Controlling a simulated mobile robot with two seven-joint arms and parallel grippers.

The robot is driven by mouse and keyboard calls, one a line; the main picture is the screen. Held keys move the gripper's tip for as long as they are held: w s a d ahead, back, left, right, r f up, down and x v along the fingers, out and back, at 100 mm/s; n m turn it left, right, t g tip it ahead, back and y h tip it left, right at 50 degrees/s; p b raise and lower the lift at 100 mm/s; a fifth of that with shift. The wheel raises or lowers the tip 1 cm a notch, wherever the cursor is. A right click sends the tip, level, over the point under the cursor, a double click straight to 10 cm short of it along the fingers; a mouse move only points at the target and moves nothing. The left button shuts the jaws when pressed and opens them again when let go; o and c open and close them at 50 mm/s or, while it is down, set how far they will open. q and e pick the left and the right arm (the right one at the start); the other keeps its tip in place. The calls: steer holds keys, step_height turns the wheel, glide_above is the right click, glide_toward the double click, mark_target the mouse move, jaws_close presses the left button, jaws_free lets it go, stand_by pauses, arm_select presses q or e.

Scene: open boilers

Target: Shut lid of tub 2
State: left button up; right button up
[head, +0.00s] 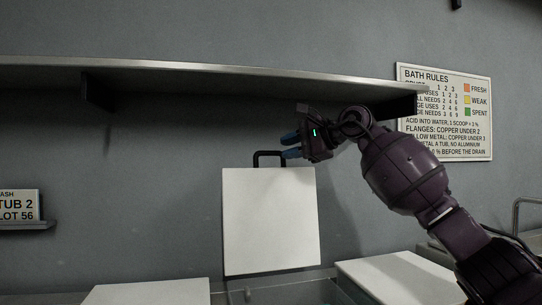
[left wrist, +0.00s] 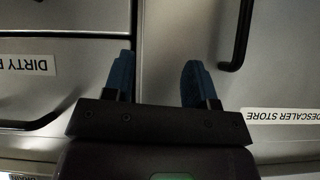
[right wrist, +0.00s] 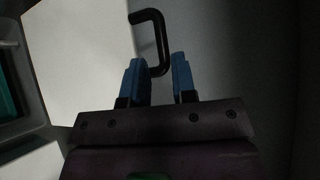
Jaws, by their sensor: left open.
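A white lid (head: 270,222) stands upright, raised, behind a tub in the middle of the head view, with a black handle (head: 268,155) on its top edge. No number shows on this tub. My right gripper (head: 291,146) is just right of the handle, its blue fingers parted. In the right wrist view the handle (right wrist: 161,45) reaches down to the fingertips, near the left finger; I cannot tell whether they touch. The lid also shows there (right wrist: 80,55). My left gripper (left wrist: 157,82) is open and empty above grey cabinet fronts, outside the head view.
A shelf (head: 200,74) runs along the wall above the lid and my right gripper. Flat white lids lie at left (head: 150,292) and right (head: 400,278). A rules board (head: 445,112) hangs right.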

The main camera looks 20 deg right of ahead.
mark_target(272, 152)
steer(key=shift+b+x, duration=0.3)
steer(key=shift+x, duration=2.4)
jaws_close()
